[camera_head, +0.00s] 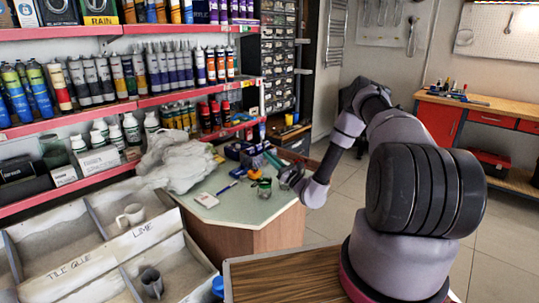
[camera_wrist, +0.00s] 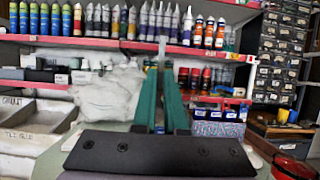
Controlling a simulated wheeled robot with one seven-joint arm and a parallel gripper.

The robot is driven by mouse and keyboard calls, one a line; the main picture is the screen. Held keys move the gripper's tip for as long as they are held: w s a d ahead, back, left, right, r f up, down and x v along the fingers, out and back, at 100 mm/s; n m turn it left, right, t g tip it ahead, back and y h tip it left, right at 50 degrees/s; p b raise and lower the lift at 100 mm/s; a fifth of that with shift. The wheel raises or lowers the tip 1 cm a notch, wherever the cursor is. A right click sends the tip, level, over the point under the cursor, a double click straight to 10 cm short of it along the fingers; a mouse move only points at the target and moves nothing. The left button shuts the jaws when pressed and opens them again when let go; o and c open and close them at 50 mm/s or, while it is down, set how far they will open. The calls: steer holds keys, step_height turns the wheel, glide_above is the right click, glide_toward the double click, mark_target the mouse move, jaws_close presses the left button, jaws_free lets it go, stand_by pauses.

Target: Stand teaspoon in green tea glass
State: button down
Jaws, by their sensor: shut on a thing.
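My gripper (camera_head: 268,157) is over the counter in the head view, its green fingers pointing left and a little up. In the wrist view the fingers (camera_wrist: 162,72) come together on a thin pale upright piece (camera_wrist: 162,46), which looks like part of the teaspoon; the rest of it cannot be made out. A small green glass (camera_head: 264,188) stands on the counter near the front right edge, below my gripper in the head view. The spoon looks apart from the glass, though the gap is hard to judge.
Shelves of tubes (camera_head: 100,80) stand behind. Bins (camera_head: 75,252) lie front left.

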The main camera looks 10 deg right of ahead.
steer(key=shift+f, duration=5.45)
steer(key=c, duration=0.9)
jaws_free()
steer(key=shift+s, duration=0.1)
steer(key=v, duration=1)
steer(key=shift+s+d+f, duration=0.15)
steer(key=shift+s+f, duration=0.05)
steer(key=shift+s, duration=0.05)
